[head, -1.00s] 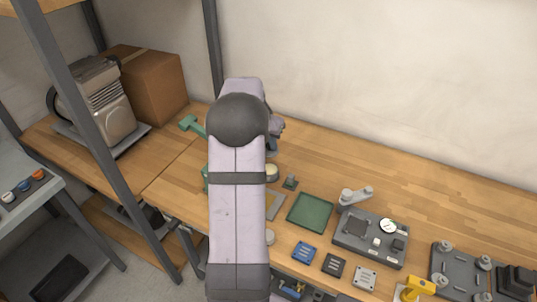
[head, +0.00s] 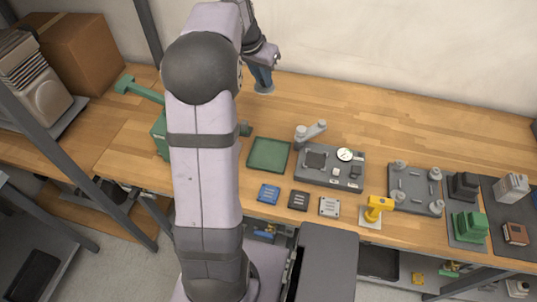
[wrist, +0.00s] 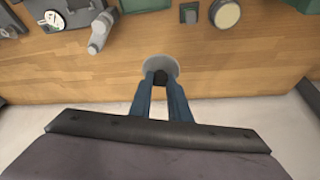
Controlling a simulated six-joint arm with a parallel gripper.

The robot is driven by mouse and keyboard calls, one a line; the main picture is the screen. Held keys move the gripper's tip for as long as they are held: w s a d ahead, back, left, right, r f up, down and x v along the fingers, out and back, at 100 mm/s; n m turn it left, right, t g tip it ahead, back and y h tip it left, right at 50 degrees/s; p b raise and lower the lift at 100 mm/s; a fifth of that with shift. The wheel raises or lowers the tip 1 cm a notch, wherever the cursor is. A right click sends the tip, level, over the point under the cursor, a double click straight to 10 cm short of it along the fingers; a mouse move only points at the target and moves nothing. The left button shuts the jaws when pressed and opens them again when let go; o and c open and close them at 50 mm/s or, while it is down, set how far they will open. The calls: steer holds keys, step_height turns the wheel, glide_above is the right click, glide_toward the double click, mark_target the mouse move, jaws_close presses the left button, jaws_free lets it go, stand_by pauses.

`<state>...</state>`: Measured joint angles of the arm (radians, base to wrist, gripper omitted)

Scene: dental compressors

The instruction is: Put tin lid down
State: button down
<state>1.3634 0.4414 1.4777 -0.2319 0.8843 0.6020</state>
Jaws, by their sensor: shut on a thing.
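The tin lid is a light grey round disc (wrist: 160,66) with a dark knob-like middle, in the wrist view. My gripper (wrist: 160,82) is shut on that middle with its blue fingers. In the head view my gripper (head: 263,80) points down over the back of the wooden bench, and the lid (head: 265,89) shows as a small grey disc at its tips. The lid is at or just above the bare wood; I cannot tell whether it touches. A round cream-topped tin (wrist: 226,14) stands apart from it in the wrist view. In the head view my arm hides the tin.
The bench (head: 340,105) is clear around the lid and along the wall. A green tray (head: 268,155) and a grey fixture plate with a dial (head: 330,168) lie nearer the front. A grey lever-like part (head: 311,131) stands at the plate's back edge.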

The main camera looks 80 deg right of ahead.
steer(key=s+a+f+n+t, duration=0.1)
steer(key=s+a+f+n, duration=0.2)
steer(key=a+f, duration=0.5)
steer(key=s+a, duration=0.1)
steer(key=a, duration=0.1)
steer(key=shift+a+f, duration=0.15)
steer(key=shift+a, duration=0.15)
steer(key=shift+s, duration=0.1)
steer(key=shift+f, duration=5)
